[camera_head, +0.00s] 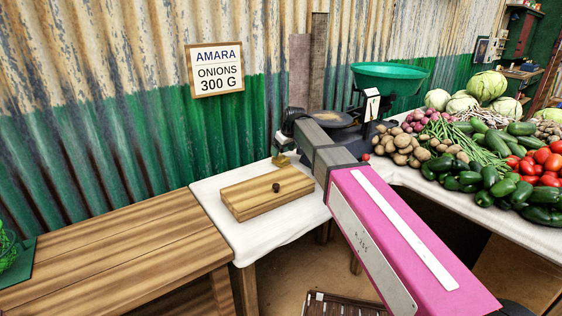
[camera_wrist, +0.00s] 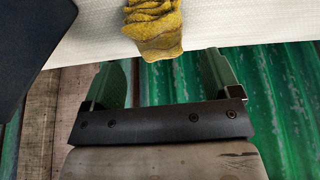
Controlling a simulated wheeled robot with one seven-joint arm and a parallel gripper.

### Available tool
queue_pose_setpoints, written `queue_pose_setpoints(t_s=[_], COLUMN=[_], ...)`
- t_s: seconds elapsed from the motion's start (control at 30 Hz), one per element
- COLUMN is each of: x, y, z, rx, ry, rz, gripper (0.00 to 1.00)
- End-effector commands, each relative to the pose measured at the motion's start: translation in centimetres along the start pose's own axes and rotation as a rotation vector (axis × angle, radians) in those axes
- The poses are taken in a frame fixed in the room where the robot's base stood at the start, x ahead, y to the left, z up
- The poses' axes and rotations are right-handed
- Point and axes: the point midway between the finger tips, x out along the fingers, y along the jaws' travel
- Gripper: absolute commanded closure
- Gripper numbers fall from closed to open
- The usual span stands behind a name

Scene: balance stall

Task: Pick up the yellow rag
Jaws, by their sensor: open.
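The yellow rag (camera_wrist: 153,25) shows in the wrist view at the top edge, crumpled on the white cloth (camera_wrist: 85,35) and reaching its edge. In the head view, a small yellow patch that looks like the rag (camera_head: 281,160) sits at the back edge of the cloth-covered table (camera_head: 275,227), below my arm's end. My gripper (camera_wrist: 164,60) is open and empty, its two fingers spread wide. The rag lies ahead of the fingertips, roughly in line with the space between them, and is apart from them. The gripper's tips are small and hard to make out in the head view.
A wooden block with a dark knob (camera_head: 245,201) lies on the cloth close to the rag. A scale with a green pan (camera_head: 391,78) stands behind my arm. Vegetables (camera_head: 490,160) cover the right table. A corrugated wall (camera_head: 120,120) stands close behind. The left wooden table (camera_head: 120,250) is mostly bare.

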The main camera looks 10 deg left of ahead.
Motion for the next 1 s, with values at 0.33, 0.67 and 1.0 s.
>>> queue_pose_setpoints(t_s=[0.33, 0.67, 1.0], x=[4.0, 5.0, 5.0], y=[0.2, 0.2, 0.2], z=[0.1, 0.1, 0.1], rx=[0.0, 0.0, 0.0], ry=[-0.002, 0.001, 0.0], rz=[-0.001, 0.0, 0.0], gripper=[0.17, 0.17, 0.7])
